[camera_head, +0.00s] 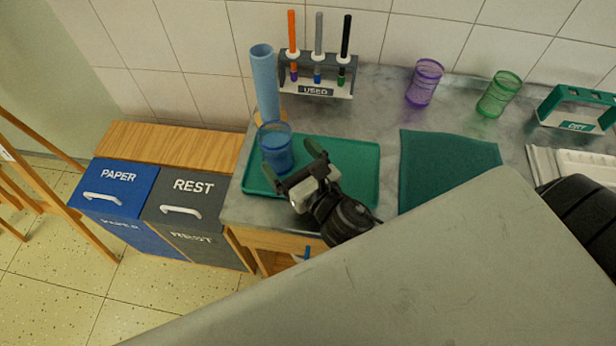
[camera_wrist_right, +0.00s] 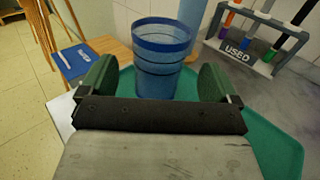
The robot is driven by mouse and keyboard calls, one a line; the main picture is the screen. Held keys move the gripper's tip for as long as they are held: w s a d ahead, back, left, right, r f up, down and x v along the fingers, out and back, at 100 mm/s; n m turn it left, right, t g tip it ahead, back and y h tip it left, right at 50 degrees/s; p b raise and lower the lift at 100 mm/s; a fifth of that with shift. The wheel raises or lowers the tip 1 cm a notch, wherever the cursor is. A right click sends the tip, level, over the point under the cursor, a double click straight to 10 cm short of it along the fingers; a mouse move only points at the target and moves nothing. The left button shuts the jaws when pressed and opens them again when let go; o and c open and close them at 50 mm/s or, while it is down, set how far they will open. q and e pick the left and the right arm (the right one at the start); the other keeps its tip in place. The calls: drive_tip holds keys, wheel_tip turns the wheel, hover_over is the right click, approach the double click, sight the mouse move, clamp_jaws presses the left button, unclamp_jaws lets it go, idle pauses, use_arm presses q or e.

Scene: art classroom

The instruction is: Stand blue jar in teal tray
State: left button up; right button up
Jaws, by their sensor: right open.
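The blue jar (camera_head: 275,150) is translucent and stands upright on the left part of the teal tray (camera_head: 352,185), which lies on the grey counter. My right gripper (camera_head: 292,171) is open over the tray, with its fingers close to the jar. In the right wrist view the blue jar (camera_wrist_right: 162,60) stands upright beyond and between the two green-padded fingertips (camera_wrist_right: 158,88), and the jaws are not closed on it. The lowest part of the jar is partly hidden there by the gripper. My left gripper is not in view.
A tall light-blue cylinder (camera_head: 265,85) stands behind the jar. The USED rack (camera_head: 316,90) holds brushes at the wall. A purple cup (camera_head: 425,82), a green cup (camera_head: 499,94), a DRY rack (camera_head: 575,110) and a dark green cloth (camera_head: 445,165) are to the right. PAPER (camera_head: 117,190) and REST bins (camera_head: 190,215) stand left.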

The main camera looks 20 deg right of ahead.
drive_tip(key=s, duration=0.2)
drive_tip(key=s+d+b, duration=0.1)
drive_tip(key=s, duration=0.2)
drive_tip(key=shift+f, duration=0.15)
drive_tip(key=shift+s+d+r+b, duration=0.1)
drive_tip(key=shift+s+b, duration=0.1)
drive_tip(key=shift+s, duration=0.25)
drive_tip(key=shift+s+d+r+b, duration=0.1)
drive_tip(key=shift+s+b, duration=0.05)
drive_tip(key=shift+s, duration=0.25)
drive_tip(key=shift+a+f, duration=0.1)
